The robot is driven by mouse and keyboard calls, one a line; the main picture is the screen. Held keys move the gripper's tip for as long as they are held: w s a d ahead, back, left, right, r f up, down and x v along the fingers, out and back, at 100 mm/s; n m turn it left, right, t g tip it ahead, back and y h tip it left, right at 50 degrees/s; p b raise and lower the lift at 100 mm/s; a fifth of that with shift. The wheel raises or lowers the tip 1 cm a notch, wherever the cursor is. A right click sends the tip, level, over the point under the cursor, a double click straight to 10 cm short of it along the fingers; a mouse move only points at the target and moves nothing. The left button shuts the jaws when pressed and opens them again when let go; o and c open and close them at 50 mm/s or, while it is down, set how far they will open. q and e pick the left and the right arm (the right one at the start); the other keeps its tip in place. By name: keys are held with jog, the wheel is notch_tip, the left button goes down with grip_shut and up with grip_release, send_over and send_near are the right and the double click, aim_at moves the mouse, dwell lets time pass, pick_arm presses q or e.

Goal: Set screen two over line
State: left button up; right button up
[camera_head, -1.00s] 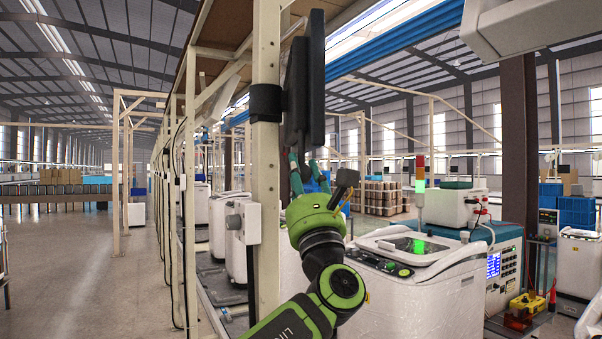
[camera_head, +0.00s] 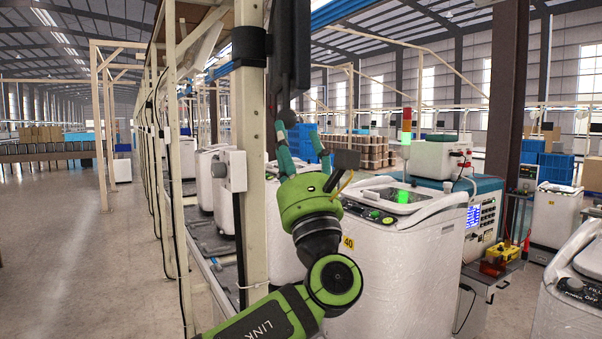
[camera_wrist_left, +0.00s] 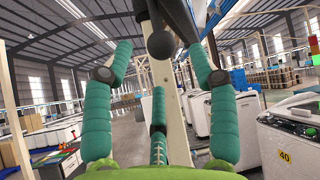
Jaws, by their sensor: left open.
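A dark screen (camera_head: 291,45), seen nearly edge-on, is fixed by a black clamp (camera_head: 249,46) to a cream post (camera_head: 252,180). Its top is cut off by the frame. My left gripper (camera_head: 302,137) is open and empty, with teal fingers pointing up just below the screen's lower end. In the left wrist view the open fingers (camera_wrist_left: 160,55) spread around a dark round knob (camera_wrist_left: 161,44) and a dark panel edge (camera_wrist_left: 181,18); contact cannot be told. The line (camera_head: 212,262) runs behind the post, bearing white washers. My right gripper is out of view.
A white washer (camera_head: 400,250) stands right of my arm, with another (camera_head: 575,290) at the right edge. A test bench (camera_head: 480,215) with a lit signal tower (camera_head: 406,125) stands behind. Open floor (camera_head: 90,250) lies to the left.

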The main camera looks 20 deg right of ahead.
pick_arm(q)
jog(key=shift+v, duration=2.7)
jog(key=shift+s, duration=0.1)
